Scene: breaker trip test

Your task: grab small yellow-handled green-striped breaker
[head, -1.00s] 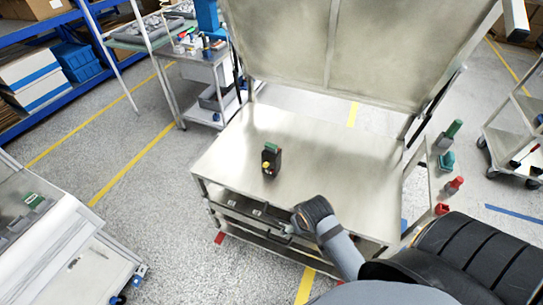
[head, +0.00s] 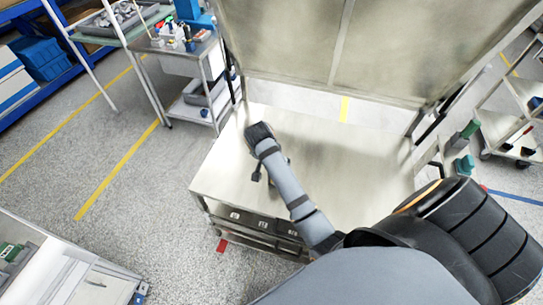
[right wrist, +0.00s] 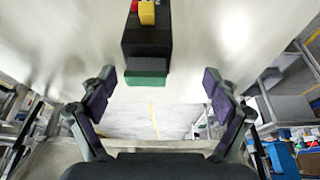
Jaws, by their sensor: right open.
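The breaker (right wrist: 147,42) has a black body, a yellow handle with a bit of red beside it, and a green stripe at its near end. In the right wrist view it is at the top middle, on the pale tabletop. My right gripper (right wrist: 158,77) is open, its two purple-padded fingers spread to left and right of the breaker's green end, not touching it. In the head view my right arm reaches over the workbench and covers the breaker; the fingers are mostly hidden there too. My left gripper is not in view.
The workbench top (head: 350,165) is otherwise bare, with a tall back panel (head: 300,50) behind it. A small tool table (head: 180,45) stands behind left.

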